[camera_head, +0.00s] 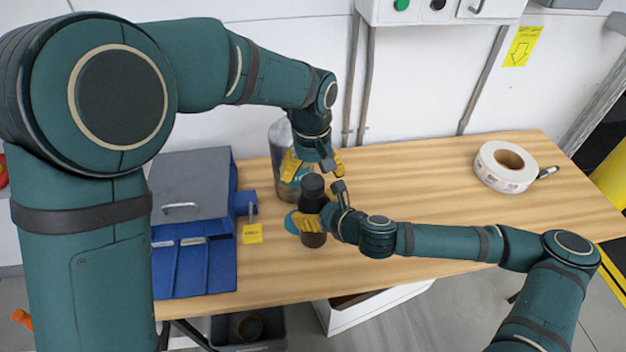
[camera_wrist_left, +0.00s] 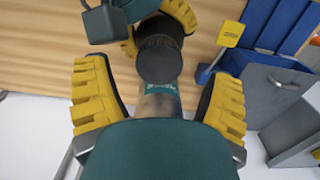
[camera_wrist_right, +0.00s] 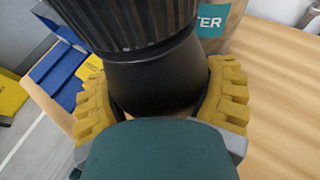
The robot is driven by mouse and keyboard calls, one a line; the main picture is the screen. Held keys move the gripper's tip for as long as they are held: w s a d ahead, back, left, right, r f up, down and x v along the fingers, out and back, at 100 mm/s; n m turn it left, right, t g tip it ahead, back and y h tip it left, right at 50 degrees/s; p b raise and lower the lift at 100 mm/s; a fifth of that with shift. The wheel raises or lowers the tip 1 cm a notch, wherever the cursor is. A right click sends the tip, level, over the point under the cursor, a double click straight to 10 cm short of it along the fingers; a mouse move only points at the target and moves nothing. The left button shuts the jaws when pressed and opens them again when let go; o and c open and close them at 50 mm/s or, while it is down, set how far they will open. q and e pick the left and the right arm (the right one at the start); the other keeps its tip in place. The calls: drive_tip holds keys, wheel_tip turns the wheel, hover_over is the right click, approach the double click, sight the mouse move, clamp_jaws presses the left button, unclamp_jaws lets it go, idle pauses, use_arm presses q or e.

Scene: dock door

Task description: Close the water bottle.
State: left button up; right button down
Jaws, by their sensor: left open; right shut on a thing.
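My left gripper (camera_head: 314,164) is open above and behind the bottle, pointing down. In the left wrist view the round black cap top (camera_wrist_left: 159,60) shows just beyond the spread left fingers (camera_wrist_left: 160,100), apart from them.
A grey container (camera_head: 279,140) with a teal label ending in "TER" stands close behind the bottle. A blue toolbox (camera_head: 193,268) is on the left, a white tape roll (camera_head: 487,168) on the right.

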sight(313, 181)
use_arm(q)
drive_tip(key=shift+r, duration=0.5)
drive_tip(key=shift+c, duration=0.2)
drive_tip(key=n, duration=0.3)
drive_tip(key=r+n, duration=0.1)
drive_tip(key=n, duration=0.2)
drive_tip(key=shift+w+r, duration=0.15)
drive_tip(key=n, duration=0.3)
drive_tip(key=shift+r, duration=0.4)
drive_tip(key=n, duration=0.2)
drive_tip(key=r+n, duration=0.1)
drive_tip(key=n, duration=0.1)
drive_tip(key=shift+w+n, duration=0.15)
drive_tip(key=shift+n, duration=0.15)
drive_tip(key=shift+f, duration=4)
